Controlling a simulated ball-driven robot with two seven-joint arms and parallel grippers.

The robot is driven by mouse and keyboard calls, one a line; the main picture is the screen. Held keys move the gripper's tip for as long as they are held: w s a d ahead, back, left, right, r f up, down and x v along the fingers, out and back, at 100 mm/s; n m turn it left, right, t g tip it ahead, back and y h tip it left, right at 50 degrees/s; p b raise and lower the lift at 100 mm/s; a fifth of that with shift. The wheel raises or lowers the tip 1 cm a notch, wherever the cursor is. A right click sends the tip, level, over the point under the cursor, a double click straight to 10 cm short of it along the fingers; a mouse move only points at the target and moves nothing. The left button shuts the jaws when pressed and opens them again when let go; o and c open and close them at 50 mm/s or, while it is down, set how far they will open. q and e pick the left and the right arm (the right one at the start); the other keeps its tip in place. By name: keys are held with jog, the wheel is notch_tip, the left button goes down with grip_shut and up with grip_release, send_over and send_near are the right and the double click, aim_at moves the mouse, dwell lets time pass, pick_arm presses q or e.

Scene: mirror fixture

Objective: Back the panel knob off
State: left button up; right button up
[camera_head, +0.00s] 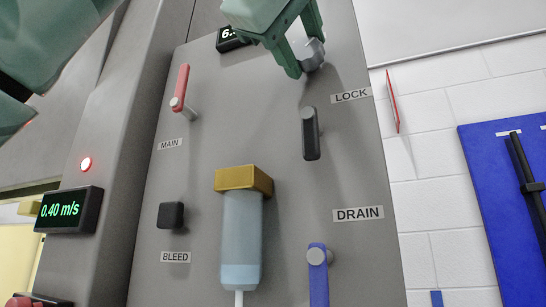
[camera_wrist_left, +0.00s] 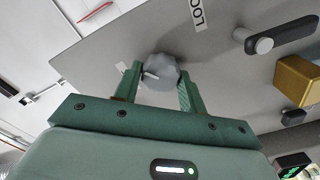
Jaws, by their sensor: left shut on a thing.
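The panel knob (camera_head: 314,52) is a grey, lobed knob high on the grey panel, above the LOCK label. In the left wrist view the knob (camera_wrist_left: 160,68) sits between the fingertips, with a pale pointer line on its face. My left gripper (camera_head: 305,58) is green and shut on the knob, one finger at each side. It also shows in the left wrist view (camera_wrist_left: 157,84). Part of the knob is hidden by the near finger in the head view.
The panel (camera_head: 205,90) also carries a red MAIN lever (camera_head: 181,85), a black lever (camera_head: 310,135) below LOCK, a black BLEED knob (camera_head: 171,215), a blue DRAIN lever (camera_head: 318,275) and a brass-capped clear cylinder (camera_head: 241,230). A 0.40 m/s display (camera_head: 68,210) stands left.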

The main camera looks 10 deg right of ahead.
pick_arm(q)
jog(key=n, duration=0.2)
jog(key=n+b, duration=0.1)
jog(key=n, duration=0.2)
jog(key=shift+w+f+n+b, duration=0.1)
jog(key=shift+f+n+b, duration=0.2)
jog(key=shift+b, duration=0.1)
pick_arm(e)
jog(key=shift+s+f, duration=0.15)
jog(key=shift+f, duration=0.4)
jog(key=shift+s+f, duration=0.15)
jog(key=shift+f, duration=0.35)
pick_arm(q)
jog(key=o, duration=1)
jog(key=shift+r, duration=0.1)
jog(key=b+v, duration=0.3)
jog(key=v, duration=1.3)
jog(key=shift+a+b, duration=0.15)
jog(key=shift+b, duration=0.2)
pick_arm(e)
jog(key=f, duration=0.1)
jog(key=s+f, duration=0.1)
jog(key=f, duration=0.1)
jog(key=shift+s+f, duration=0.1)
jog(key=shift+f, duration=0.15)
